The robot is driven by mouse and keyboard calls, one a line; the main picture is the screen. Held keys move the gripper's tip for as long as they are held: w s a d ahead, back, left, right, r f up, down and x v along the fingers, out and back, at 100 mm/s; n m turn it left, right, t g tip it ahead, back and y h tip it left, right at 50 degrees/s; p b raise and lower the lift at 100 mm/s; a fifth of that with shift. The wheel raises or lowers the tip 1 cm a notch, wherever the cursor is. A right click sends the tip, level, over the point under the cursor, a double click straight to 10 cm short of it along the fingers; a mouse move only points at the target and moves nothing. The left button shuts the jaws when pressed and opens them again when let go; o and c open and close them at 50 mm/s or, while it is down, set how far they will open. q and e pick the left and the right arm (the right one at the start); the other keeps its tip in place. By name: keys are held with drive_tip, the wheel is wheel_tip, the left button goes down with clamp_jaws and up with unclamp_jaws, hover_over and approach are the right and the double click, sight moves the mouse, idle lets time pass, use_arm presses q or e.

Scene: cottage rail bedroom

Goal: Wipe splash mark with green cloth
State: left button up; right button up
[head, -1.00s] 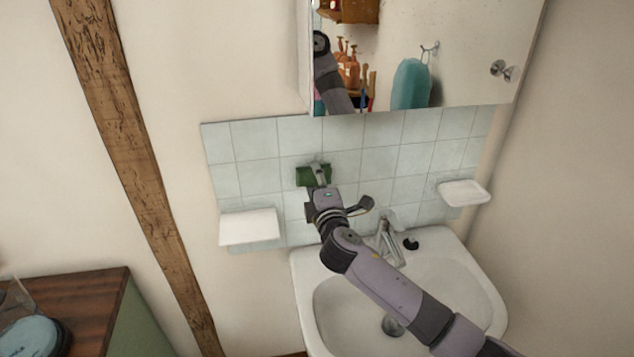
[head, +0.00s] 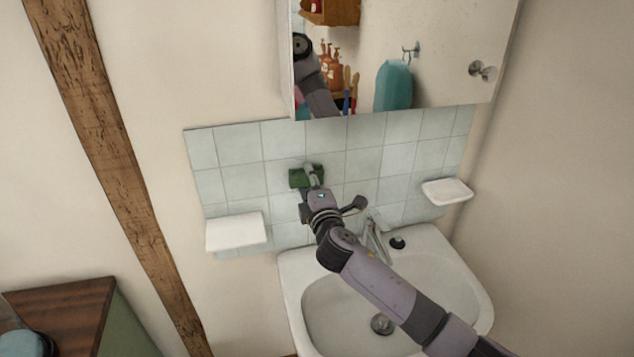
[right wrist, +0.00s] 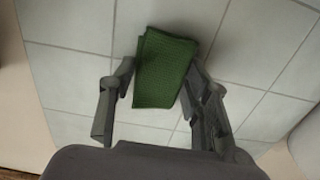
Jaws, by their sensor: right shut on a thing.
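The green cloth (head: 300,179) is against the tiled wall (head: 240,182) above the sink. My right gripper (head: 311,180) is shut on it, and the cloth seems to touch the tiles. In the right wrist view the folded cloth (right wrist: 163,72) sits between the two fingers of my right gripper (right wrist: 160,85), in front of pale tiles. No splash mark shows on the visible tiles; the cloth and gripper hide part of the wall. My left gripper is not in view.
A white sink (head: 460,275) with a metal tap (head: 375,240) lies below my right arm. A white shelf (head: 236,232) is left of the cloth, a soap dish (head: 447,191) right. A mirror cabinet (head: 440,60) hangs above. A wooden cabinet (head: 75,305) stands lower left.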

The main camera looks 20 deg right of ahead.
drive_tip(key=shift+a, duration=0.95)
drive_tip(key=shift+r+p, duration=0.4)
drive_tip(key=shift+r, duration=0.1)
drive_tip(key=shift+d+f+p, duration=0.1)
drive_tip(key=shift+d+p, duration=0.25)
drive_tip(key=shift+d, duration=1.7)
drive_tip(key=shift+a+f, duration=0.1)
drive_tip(key=shift+a, duration=2.1)
drive_tip(key=shift+s+d, duration=0.1)
drive_tip(key=shift+s, duration=0.05)
drive_tip(key=shift+s, duration=0.35)
drive_tip(key=s+p, duration=0.1)
drive_tip(key=s, duration=0.2)
drive_tip(key=shift+s, duration=0.25)
drive_tip(key=shift+s+p, duration=0.35)
drive_tip(key=shift+s, duration=0.45)
